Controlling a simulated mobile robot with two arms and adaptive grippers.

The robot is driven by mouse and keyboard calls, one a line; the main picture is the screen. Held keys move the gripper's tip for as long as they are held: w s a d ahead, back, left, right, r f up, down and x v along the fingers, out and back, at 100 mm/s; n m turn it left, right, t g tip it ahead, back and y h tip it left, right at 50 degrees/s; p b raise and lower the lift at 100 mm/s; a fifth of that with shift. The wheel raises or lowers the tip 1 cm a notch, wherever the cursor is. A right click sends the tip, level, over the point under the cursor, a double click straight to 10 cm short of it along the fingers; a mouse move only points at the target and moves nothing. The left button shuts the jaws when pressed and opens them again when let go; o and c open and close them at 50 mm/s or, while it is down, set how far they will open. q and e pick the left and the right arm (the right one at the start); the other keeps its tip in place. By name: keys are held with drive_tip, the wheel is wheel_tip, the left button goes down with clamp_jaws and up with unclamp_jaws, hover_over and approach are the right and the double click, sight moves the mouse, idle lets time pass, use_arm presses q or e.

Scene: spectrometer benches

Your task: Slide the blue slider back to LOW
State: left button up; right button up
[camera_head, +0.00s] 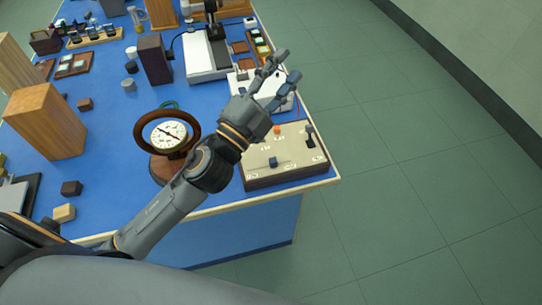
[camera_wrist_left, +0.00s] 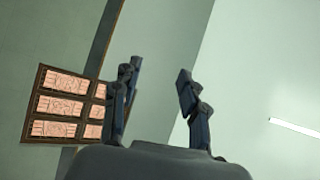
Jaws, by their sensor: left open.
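A beige control panel (camera_head: 290,168) with a dark wooden side sits at the near right corner of the blue bench. A small blue slider knob (camera_head: 273,161) stands on its front part; the labels are too small to read, so I cannot tell which setting it is at. My left gripper (camera_head: 284,69) is open and empty, raised above and beyond the panel, its fingers pointing up and away from the slider. In the left wrist view, the open fingers (camera_wrist_left: 158,74) show with nothing between them; the panel is not in that view. My right gripper is not in view.
The panel also bears an orange knob (camera_head: 277,130) and a black lever (camera_head: 310,137). A round dial gauge (camera_head: 168,135) in a wooden ring stands left of my forearm. A tall wooden block (camera_head: 45,122) stands farther left. Open floor lies right of the bench (camera_head: 240,232).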

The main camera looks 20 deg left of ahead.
use_arm(q)
drive_tip(key=s+d+m+g+h, duration=0.5)
drive_tip(key=d+m+g+h, duration=0.7)
drive_tip(key=m, duration=0.9)
drive_tip(key=m+g+y, duration=0.6)
drive_tip(key=m+y, duration=0.2)
drive_tip(key=y, duration=0.8)
approach(273, 160)
drive_tip(key=p+x, duration=0.3)
drive_tip(key=x, duration=0.5)
drive_tip(key=shift+w+f, duration=0.15)
drive_tip(key=shift+f, duration=0.2)
drive_tip(key=shift+c, duration=0.3)
clamp_jaws()
